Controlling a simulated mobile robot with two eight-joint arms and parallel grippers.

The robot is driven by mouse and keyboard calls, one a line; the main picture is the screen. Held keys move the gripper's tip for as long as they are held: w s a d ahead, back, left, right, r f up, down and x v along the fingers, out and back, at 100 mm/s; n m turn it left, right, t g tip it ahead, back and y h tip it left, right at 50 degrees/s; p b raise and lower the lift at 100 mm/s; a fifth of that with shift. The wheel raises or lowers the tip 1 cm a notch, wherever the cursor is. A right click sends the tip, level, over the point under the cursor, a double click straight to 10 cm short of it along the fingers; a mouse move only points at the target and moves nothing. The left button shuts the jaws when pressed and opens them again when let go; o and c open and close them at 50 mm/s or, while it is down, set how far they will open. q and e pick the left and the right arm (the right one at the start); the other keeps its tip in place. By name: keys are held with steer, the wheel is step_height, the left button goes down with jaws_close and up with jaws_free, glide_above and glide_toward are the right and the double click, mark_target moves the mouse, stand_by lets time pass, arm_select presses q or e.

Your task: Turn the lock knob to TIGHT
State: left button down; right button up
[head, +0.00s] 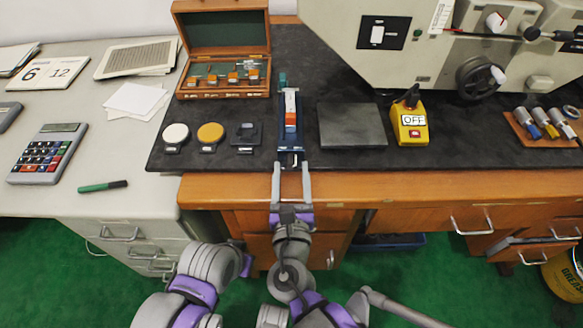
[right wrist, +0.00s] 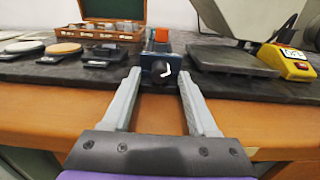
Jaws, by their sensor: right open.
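A narrow blue fixture (head: 291,132) with an orange-topped block (head: 291,112) in it stands on the dark mat, near its front edge. Its front shows in the right wrist view (right wrist: 151,54), with a dark round knob (right wrist: 162,72) bearing a white mark. I cannot read any TIGHT label. My right gripper (head: 291,166) is open and empty, in front of the fixture. In the right wrist view its fingers (right wrist: 162,84) stand left and right of the knob, apart from it. My left gripper is not in view; only my arm links show at the lower left.
Round pads (head: 210,133) and a wooden box (head: 222,92) lie left of the fixture. A grey plate (head: 352,125) and a yellow switch box (head: 410,124) reading OFF lie right. A large machine (head: 400,45) stands at the back right. The wooden desk edge (head: 430,186) runs below.

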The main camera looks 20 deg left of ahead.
steer(key=shift+w+a, duration=0.15)
steer(key=shift+w, duration=0.45)
jaws_close()
